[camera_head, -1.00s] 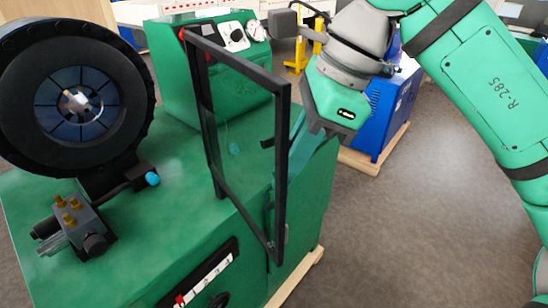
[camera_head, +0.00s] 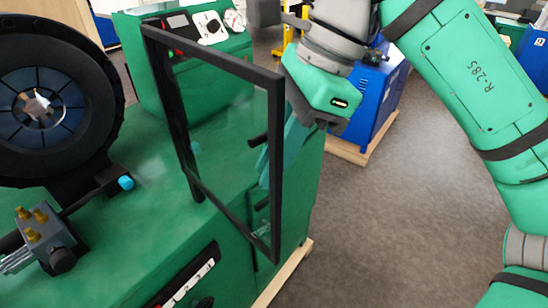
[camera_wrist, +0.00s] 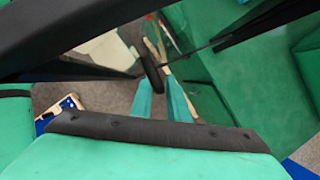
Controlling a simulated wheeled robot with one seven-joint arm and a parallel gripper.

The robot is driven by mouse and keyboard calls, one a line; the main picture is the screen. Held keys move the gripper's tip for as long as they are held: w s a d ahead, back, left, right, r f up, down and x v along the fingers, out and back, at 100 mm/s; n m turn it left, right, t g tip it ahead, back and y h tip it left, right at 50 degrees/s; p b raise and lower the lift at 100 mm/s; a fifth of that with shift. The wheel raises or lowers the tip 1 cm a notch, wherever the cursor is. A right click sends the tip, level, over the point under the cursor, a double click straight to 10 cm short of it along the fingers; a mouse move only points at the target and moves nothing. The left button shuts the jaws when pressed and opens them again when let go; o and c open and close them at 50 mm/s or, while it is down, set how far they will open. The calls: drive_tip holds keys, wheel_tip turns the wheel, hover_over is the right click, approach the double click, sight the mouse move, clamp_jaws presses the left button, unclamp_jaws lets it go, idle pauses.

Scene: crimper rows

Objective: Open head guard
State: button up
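The head guard (camera_head: 279,165) is a clear panel in a black frame, standing upright over the green machine (camera_head: 130,235). Its right post is nearest my gripper. A short dark handle (camera_head: 257,141) sticks out near that post; it shows in the wrist view (camera_wrist: 152,70) as a black bar. My gripper (camera_head: 268,150) is just beyond the right post, partly seen through the panel. In the wrist view, its two teal fingers (camera_wrist: 160,82) stand close together on either side of the handle's lower end and appear closed on it.
A large black reel (camera_head: 50,95) and a metal block with brass fittings (camera_head: 45,240) sit at the left. A control box (camera_head: 205,30) stands behind the guard. A blue machine on a pallet (camera_head: 378,100) stands behind my arm. Grey floor at right is open.

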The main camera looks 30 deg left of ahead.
drive_tip(key=shift+o, duration=1.2)
drive_tip(key=shift+a, duration=0.15)
drive_tip(key=shift+w+d, duration=0.1)
drive_tip(key=shift+d, duration=0.2)
drive_tip(key=v, duration=1)
drive_tip(key=shift+r, duration=0.35)
drive_tip(key=shift+w+d, duration=0.1)
